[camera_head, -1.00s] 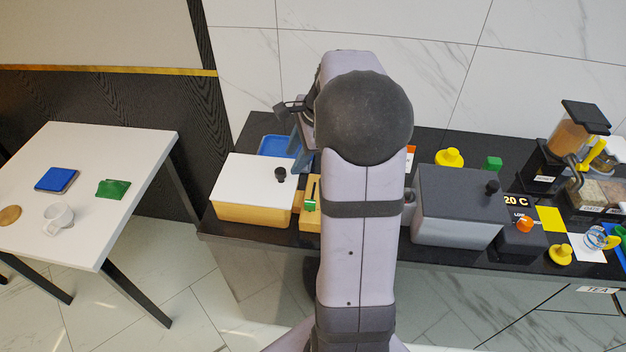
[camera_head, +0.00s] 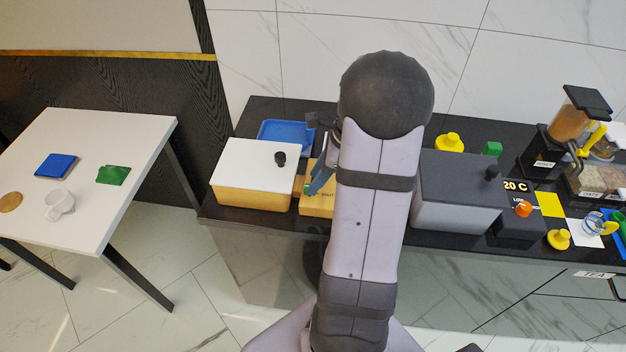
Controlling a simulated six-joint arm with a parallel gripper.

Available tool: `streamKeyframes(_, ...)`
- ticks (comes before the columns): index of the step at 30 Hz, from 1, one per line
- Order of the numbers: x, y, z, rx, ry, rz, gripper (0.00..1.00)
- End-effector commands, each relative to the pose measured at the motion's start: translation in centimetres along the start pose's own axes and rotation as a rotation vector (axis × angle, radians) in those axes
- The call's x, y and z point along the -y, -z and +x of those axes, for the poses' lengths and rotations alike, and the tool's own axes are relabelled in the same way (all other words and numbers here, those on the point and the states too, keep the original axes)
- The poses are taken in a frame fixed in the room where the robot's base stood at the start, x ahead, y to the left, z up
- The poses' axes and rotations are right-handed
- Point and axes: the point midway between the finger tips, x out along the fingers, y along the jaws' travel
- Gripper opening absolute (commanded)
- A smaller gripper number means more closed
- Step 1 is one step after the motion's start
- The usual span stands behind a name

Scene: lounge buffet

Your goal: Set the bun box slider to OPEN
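The bun box (camera_head: 252,200) is a light wooden box with a white lid and a black knob, left of my arm on the black counter. Against its right side stands a small wooden slider block (camera_head: 311,208), with dark lettering, apparently "SHUT", near its right edge. My gripper (camera_head: 314,188) is pointed down at this block, and its blue-grey fingers cover the slot and the green slider handle. I cannot tell whether the fingers touch the handle or whether they are open or shut. My arm hides the area right of the block.
A blue tray (camera_head: 285,133) lies behind the bun box. A grey box (camera_head: 455,205) with a dark lid stands right of my arm, near an orange knob (camera_head: 523,209) and dispensers (camera_head: 575,125). A white side table (camera_head: 100,150) stands at left, apart from the counter.

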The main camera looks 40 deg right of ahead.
Motion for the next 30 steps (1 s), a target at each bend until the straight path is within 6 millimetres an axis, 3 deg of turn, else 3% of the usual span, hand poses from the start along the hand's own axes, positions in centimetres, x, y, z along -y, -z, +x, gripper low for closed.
streamKeyframes(7, 0.0, -0.1, 2.2, 0.000, -0.002, -0.001, 0.36)
streamKeyframes(17, 0.0, 0.0, 2.5, 0.000, 0.001, -0.002, 0.36)
streamKeyframes(22, 0.0, 0.0, 2.5, 0.000, 0.001, -0.002, 0.00)
streamKeyframes(30, 0.6, -0.1, 2.4, 0.000, 0.001, -0.002, 0.00)
